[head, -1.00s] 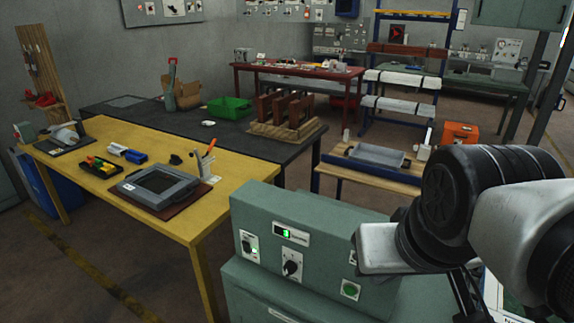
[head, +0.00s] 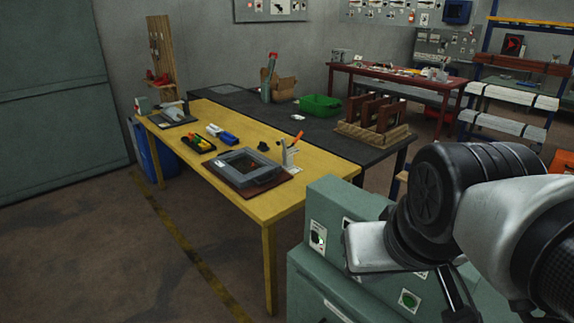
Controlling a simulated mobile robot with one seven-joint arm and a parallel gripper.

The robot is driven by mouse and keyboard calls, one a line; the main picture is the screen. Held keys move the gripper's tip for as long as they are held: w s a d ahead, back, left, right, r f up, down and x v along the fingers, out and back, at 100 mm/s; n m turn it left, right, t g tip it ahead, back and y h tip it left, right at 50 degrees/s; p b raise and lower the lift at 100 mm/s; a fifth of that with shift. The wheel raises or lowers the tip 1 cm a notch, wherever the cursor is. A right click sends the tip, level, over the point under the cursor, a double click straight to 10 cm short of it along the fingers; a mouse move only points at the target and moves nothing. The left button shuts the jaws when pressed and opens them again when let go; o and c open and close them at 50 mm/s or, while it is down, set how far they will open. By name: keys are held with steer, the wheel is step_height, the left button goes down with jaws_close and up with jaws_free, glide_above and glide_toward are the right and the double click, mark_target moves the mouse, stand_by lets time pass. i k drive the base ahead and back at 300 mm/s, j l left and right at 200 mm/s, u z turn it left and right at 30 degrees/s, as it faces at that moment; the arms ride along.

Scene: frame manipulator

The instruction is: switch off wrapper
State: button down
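A green machine cabinet (head: 335,198), which I take to be the wrapper, stands at the lower middle right of the head view. My arm covers part of the panel, including the knob and most of the display. The end of my arm is at the right, in front of the machine; dark slim parts near my gripper (head: 455,293) show below it. I cannot make out the fingers' opening or any contact.
A yellow workbench (head: 262,207) with a grey tablet-like device (head: 248,166) and tools stands left of the machine. A dark table (head: 340,140) holds a green bin (head: 320,107) and a wooden rack (head: 372,131). Open floor (head: 130,265) lies at the lower left.

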mark_target(315, 236)
steer(key=i+j+z, duration=0.2)
steer(key=j, duration=0.2)
steer(key=i+j+u, duration=0.25)
steer(key=i+j, duration=0.25)
